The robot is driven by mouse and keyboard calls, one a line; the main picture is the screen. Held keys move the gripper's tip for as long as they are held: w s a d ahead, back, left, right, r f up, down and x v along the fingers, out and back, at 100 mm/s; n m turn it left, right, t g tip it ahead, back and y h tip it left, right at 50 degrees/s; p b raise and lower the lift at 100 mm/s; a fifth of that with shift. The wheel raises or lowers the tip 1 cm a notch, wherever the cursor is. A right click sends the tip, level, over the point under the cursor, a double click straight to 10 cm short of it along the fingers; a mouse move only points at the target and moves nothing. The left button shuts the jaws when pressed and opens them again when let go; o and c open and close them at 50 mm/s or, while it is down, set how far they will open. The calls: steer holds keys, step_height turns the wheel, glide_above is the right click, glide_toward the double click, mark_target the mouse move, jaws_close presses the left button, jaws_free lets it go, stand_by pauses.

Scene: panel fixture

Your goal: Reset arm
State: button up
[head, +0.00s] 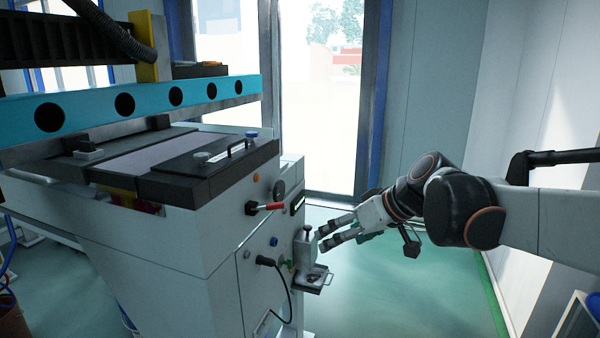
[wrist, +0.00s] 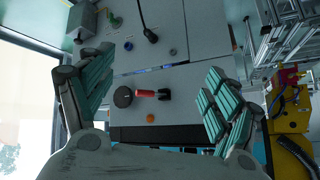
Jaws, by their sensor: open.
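My gripper (head: 328,233) reaches in from the right in the head view and is open. It is apart from the machine's side, a short way right of the small bracket shelf (head: 313,282). In the wrist view its two teal-padded fingers (wrist: 152,95) are spread wide with nothing between them. Behind the gap shows the machine panel (wrist: 185,75) with a red-handled lever (wrist: 148,93) and a black round knob (wrist: 123,96). The lever also shows in the head view (head: 270,207).
The large white machine (head: 190,265) fills the left side, with a turquoise beam (head: 145,105) across its top. A black cable (head: 284,280) hangs from its side. The green floor (head: 400,295) below my arm is clear. A wall (head: 540,90) stands at the right.

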steer(key=s+d+f+m+h, duration=0.3)
steer(key=s+d+f, duration=0.2)
steer(key=s, duration=0.6)
steer(key=s+d+f+m+t+h, duration=0.1)
steer(key=s+d+f+m+h, duration=0.2)
steer(key=s, duration=0.9)
step_height(320, 180, down, 2)
steer(key=d, duration=0.2)
steer(key=shift+d+b, duration=0.35)
